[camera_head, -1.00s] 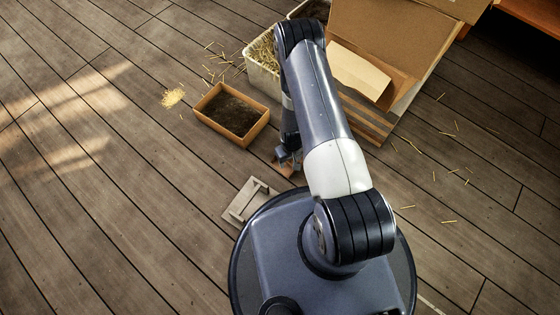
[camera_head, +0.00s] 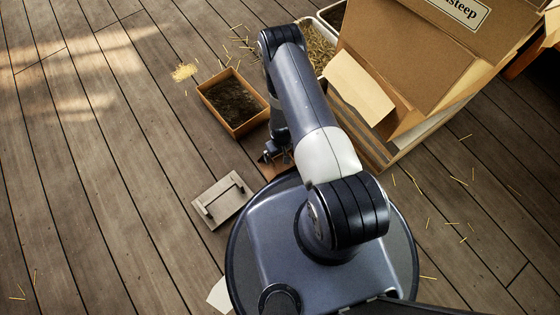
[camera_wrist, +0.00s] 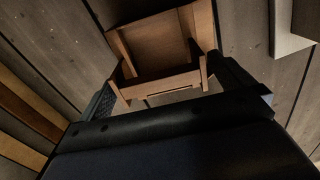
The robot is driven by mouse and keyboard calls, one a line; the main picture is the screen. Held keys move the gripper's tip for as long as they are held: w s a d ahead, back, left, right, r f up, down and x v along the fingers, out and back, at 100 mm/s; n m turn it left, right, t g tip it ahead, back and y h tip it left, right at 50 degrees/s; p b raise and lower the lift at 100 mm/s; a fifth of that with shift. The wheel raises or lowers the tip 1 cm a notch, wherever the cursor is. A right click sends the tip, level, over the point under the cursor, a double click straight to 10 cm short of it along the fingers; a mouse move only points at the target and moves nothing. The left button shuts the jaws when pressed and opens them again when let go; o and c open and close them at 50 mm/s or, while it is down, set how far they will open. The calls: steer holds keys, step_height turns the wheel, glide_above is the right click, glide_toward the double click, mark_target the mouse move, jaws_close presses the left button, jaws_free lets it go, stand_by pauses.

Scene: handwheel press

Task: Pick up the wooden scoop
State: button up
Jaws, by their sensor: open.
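The wooden scoop (camera_wrist: 160,40) is an orange-brown, shallow, walled piece seen at the top middle of the wrist view. Its near wall and short side pieces lie between the two dark fingers of my gripper (camera_wrist: 166,78). The gripper is open, with a finger on either side, and I cannot tell whether either one touches the wood. In the head view my gripper (camera_head: 273,156) is low near the floor, beside my base, and a small brown part of the scoop (camera_head: 270,170) shows beneath it. My arm hides most of the scoop there.
A wooden box of dark soil (camera_head: 261,121) stands just beyond the gripper. A straw-filled bin (camera_head: 324,55) and large cardboard box (camera_head: 410,50) stand behind and right. Floor farther left is mostly clear.

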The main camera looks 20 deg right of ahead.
steer(key=shift+f, duration=0.85)
steer(key=c, duration=0.8)
steer(key=shift+r, duration=0.1)
steer(key=shift+c, duration=0.2)
